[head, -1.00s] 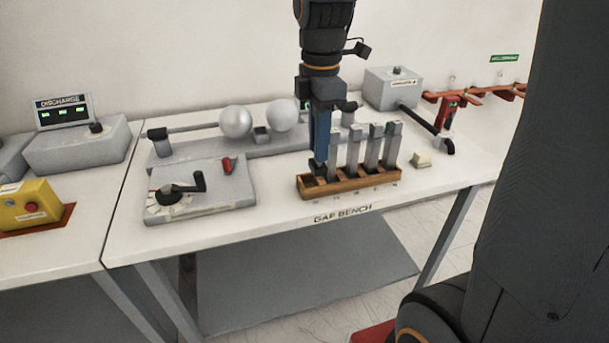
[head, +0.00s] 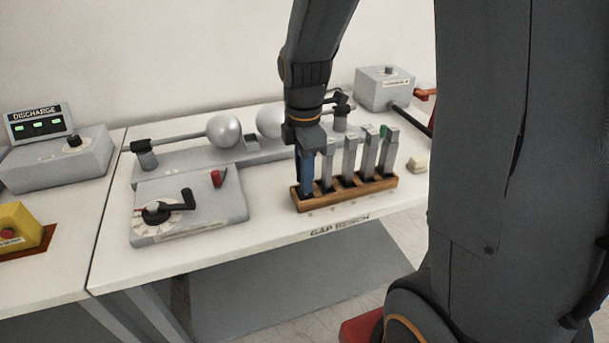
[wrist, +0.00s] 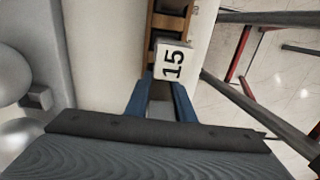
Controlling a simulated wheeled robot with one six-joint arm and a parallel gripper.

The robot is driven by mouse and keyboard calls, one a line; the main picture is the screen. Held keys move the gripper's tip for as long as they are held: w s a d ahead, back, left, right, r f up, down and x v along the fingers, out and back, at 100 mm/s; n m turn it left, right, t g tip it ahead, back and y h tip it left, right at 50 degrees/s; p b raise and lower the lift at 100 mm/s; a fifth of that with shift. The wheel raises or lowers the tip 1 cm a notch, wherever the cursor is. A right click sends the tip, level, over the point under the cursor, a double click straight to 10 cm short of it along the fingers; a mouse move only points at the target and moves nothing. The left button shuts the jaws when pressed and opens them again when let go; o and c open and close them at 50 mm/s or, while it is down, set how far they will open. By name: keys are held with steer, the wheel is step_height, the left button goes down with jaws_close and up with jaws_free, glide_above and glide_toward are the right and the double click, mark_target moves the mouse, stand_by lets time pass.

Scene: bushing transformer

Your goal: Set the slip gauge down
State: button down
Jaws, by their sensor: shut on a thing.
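My gripper (head: 306,192) points down at the left end of the wooden rack (head: 349,195), over its leftmost slot. Its blue fingers, also in the wrist view (wrist: 161,95), are shut on the slip gauge, which they mostly hide in the head view. The gauge's lower end seems to be at or in that slot; its depth is unclear. In the wrist view a pale face marked 15 (wrist: 173,63) shows at the fingertips; I cannot tell if it is the held gauge or its neighbour. Several upright grey gauges (head: 368,155) fill the slots to the right.
A grey crank box (head: 190,222) stands left of the rack. Metal spheres (head: 224,131) on a grey base are behind it. A small pale block (head: 417,164) lies right of the rack. The bench's front strip is clear.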

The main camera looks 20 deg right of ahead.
steer(key=shift+f, duration=0.2)
steer(key=shift+f, duration=0.1)
steer(key=c, duration=1.5)
jaws_free()
steer(key=shift+c, duration=0.2)
step_height(320, 180, up, 12)
steer(key=shift+r+b, duration=0.15)
steer(key=shift+b, duration=0.95)
